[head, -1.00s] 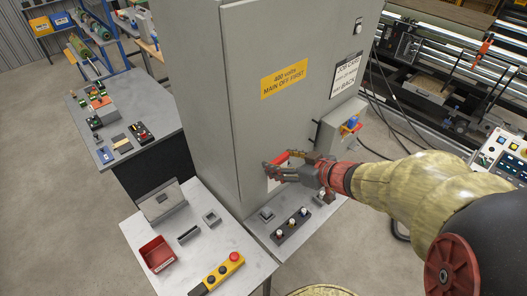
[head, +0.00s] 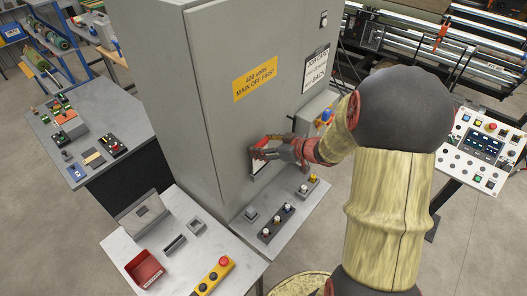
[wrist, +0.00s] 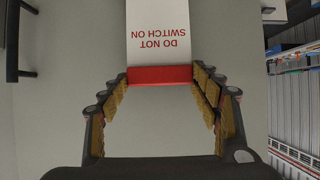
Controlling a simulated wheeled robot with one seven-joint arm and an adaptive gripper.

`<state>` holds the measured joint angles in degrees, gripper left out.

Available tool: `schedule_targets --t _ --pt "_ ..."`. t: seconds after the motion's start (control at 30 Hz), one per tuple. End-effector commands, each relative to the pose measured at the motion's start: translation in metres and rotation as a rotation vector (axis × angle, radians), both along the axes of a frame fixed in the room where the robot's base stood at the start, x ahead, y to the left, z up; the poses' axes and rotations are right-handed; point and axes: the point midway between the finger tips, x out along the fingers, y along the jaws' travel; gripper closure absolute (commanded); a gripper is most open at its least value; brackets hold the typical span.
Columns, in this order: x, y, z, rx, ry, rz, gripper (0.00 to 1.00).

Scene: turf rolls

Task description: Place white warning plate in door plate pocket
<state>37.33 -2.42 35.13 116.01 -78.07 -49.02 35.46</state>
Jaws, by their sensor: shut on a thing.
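The white warning plate (wrist: 160,35) has a red band along one edge and reads "DO NOT SWITCH ON", upside down in the wrist view. My gripper (wrist: 159,78) is shut on the plate's red end, with a finger on each side. In the head view my gripper (head: 268,147) is close in front of the grey cabinet door (head: 222,110). The plate (head: 258,164) hangs below the fingers, its white part low and close to the door. I cannot make out the door plate pocket, or whether the plate touches the door.
A ledge with knobs (head: 276,223) lies below my gripper. A bench with a red bin (head: 145,268) stands at lower left, a control panel (head: 483,145) at right.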

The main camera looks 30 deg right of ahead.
Motion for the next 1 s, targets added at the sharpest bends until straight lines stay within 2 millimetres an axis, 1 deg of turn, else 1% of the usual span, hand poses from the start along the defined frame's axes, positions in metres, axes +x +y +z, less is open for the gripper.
schedule_targets --t 0.17,0.4,0.83,0.87,1.0 --pt "0.005 -0.004 -0.008 0.001 0.001 0.0 0.62" --pt "0.007 -0.005 -0.038 0.002 0.003 -0.001 0.62" --pt "0.007 -0.005 -0.045 0.0 0.0 0.0 0.62" --pt "0.007 -0.005 -0.044 0.0 0.0 0.0 0.35" --pt "0.007 -0.005 -0.044 0.0 0.0 0.0 0.27"
